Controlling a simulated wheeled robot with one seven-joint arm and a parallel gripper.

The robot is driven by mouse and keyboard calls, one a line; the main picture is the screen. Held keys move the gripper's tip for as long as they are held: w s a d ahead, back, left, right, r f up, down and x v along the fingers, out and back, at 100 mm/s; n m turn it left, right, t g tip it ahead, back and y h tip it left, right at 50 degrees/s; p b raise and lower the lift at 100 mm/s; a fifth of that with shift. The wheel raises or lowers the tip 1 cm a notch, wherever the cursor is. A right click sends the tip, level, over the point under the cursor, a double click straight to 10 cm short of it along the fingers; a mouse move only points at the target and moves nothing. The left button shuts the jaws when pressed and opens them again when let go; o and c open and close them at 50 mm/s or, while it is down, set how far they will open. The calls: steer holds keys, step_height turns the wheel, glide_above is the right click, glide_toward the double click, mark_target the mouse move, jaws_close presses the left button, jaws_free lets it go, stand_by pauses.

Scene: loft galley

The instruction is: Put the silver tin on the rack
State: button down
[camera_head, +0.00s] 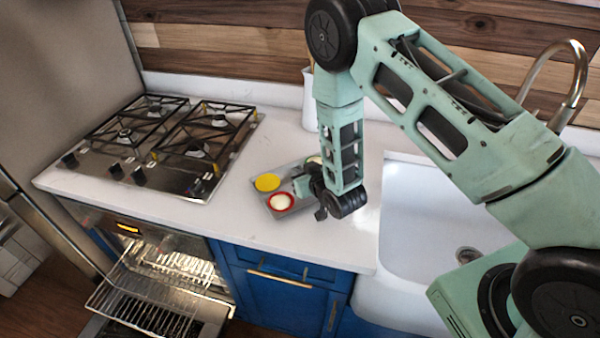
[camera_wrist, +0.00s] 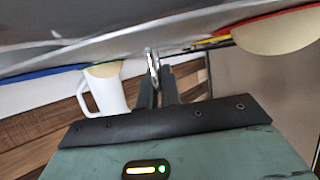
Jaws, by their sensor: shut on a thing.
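The silver tin (camera_head: 288,176) is a grey tray at the counter's middle, holding round pieces with yellow, red and pale green tops. My gripper (camera_head: 299,187) is at its right side, partly hidden by my wrist. In the wrist view the tin (camera_wrist: 100,45) fills the top as a blurred grey surface, and my gripper (camera_wrist: 155,78) is shut on its edge. I cannot tell whether the tin touches the counter. The wire rack (camera_head: 150,295) sticks out of the open oven at the lower left, with nothing visible on it.
A gas hob (camera_head: 160,145) with black grates lies left of the tin. A white sink (camera_head: 430,205) with a tap (camera_head: 565,75) is at right. A white jug (camera_wrist: 103,92) stands by the wall. Blue cabinets (camera_head: 280,285) are below.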

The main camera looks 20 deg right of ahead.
steer(key=shift+f, duration=0.6)
steer(key=shift+f, duration=0.15)
steer(key=c, duration=1.6)
jaws_free()
